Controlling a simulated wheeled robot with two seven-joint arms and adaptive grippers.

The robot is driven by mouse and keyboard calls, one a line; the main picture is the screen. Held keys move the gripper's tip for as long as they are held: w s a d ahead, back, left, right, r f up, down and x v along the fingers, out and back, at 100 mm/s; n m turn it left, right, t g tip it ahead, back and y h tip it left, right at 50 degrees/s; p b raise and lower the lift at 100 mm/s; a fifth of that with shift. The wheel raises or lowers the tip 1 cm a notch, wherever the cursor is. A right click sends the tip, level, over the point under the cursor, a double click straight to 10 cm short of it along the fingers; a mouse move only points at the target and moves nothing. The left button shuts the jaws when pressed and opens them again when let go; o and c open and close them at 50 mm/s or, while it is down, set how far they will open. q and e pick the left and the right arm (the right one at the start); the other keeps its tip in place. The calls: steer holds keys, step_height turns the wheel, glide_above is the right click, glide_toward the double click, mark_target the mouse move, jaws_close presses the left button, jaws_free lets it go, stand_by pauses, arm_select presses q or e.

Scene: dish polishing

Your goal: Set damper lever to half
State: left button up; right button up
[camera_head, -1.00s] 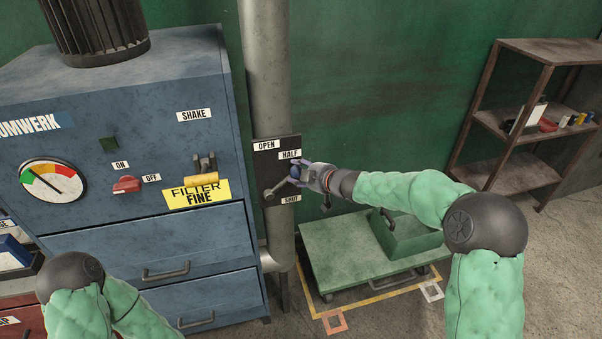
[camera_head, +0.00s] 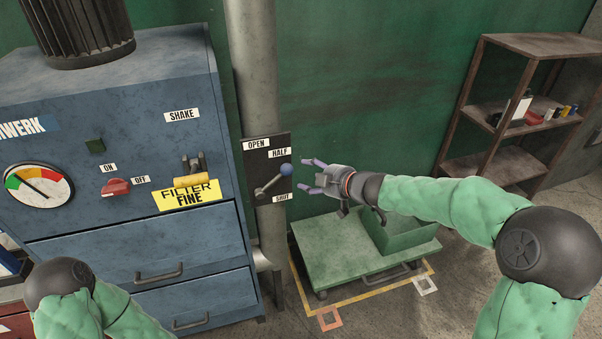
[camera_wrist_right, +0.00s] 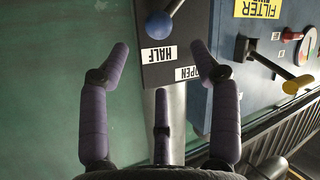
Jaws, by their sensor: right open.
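The damper lever (camera_head: 271,182) is a grey arm with a blue knob (camera_head: 286,170) on a dark plate (camera_head: 255,173) fixed to the grey pipe. The lever slants up to the right, and its knob sits just below the HALF label (camera_head: 279,153), above the SHUT label (camera_head: 281,197). The right wrist view shows the knob (camera_wrist_right: 158,25) beside the HALF label (camera_wrist_right: 158,53), upside down. My right gripper (camera_head: 312,175) is open and empty, just right of the knob and apart from it. My left gripper is out of view.
The blue filter cabinet (camera_head: 120,95) stands left of the pipe. A green cart (camera_head: 330,255) with a box (camera_head: 405,238) is below my right arm. A rusty shelf (camera_head: 520,95) stands at the right. The green wall right of the plate is clear.

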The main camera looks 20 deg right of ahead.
steer(key=shift+v, duration=1)
steer(key=s+a+f+m+g+b, duration=0.1)
steer(key=s+a+f+m+g, duration=0.15)
steer(key=f, duration=0.75)
steer(key=s+a+f+m+g+b, duration=0.1)
steer(key=s+a+f+m+b, duration=0.15)
steer(key=f, duration=0.85)
steer(key=s+a+f+m+g+b, duration=0.1)
steer(key=s+a+f+m, duration=0.15)
steer(key=f, duration=0.75)
steer(key=s+a+f+m+g+h+b, duration=0.1)
steer(key=s+a+f+m+g, duration=0.1)
steer(key=s+f, duration=0.8)
steer(key=s+a+f+m+g+h+b, duration=0.1)
steer(key=s+f+m+g, duration=0.3)
steer(key=s+f, duration=0.6)
steer(key=s+a+g+b, duration=0.1)
steer(key=s, duration=0.2)
steer(key=shift+s+a+f, duration=0.2)
steer(key=shift+s+a, duration=0.1)
steer(key=shift+s, duration=0.05)
steer(key=shift+c, duration=0.4)
